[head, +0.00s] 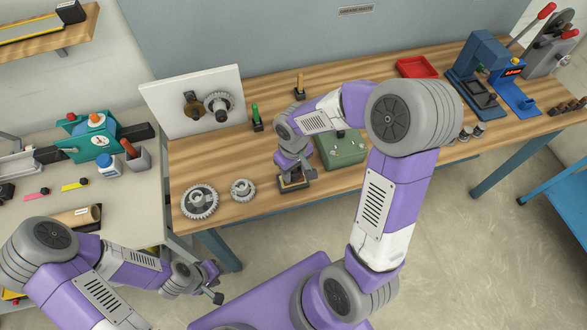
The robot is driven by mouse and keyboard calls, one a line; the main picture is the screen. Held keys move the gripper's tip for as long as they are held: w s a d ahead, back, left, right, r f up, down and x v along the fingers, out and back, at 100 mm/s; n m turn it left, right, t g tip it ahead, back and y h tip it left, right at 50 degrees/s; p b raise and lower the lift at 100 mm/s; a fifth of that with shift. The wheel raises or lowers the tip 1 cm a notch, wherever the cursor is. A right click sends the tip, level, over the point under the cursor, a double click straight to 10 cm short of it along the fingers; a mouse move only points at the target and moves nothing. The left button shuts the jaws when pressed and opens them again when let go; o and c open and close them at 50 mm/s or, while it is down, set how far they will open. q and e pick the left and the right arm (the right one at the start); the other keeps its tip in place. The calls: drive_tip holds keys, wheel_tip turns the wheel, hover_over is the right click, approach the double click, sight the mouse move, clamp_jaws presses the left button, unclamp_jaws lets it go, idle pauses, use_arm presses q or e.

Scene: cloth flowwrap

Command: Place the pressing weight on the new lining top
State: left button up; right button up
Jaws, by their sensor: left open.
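My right gripper (298,176) points down over a small dark block or stand (290,187) near the front edge of the wooden bench. The arm hides part of this spot, and I cannot tell whether the fingers grip anything. A green box-like fixture (342,152) stands just right of it, partly behind my arm. I cannot clearly make out the pressing weight or the new lining. My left gripper (214,283) is open and empty, low in front of the bench.
Two grey gears (200,202) lie at the bench's left front. A white panel (165,112) with mounted gears stands behind them. A green-handled tool (256,118), a red tray (416,67) and a blue press (480,70) are farther along. A side table (60,200) stands left.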

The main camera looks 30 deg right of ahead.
drive_tip(key=o, duration=0.4)
drive_tip(key=shift+r, duration=0.2)
wheel_tip(320, 180, up, 12)
drive_tip(key=p, duration=0.3)
idle(0.4)
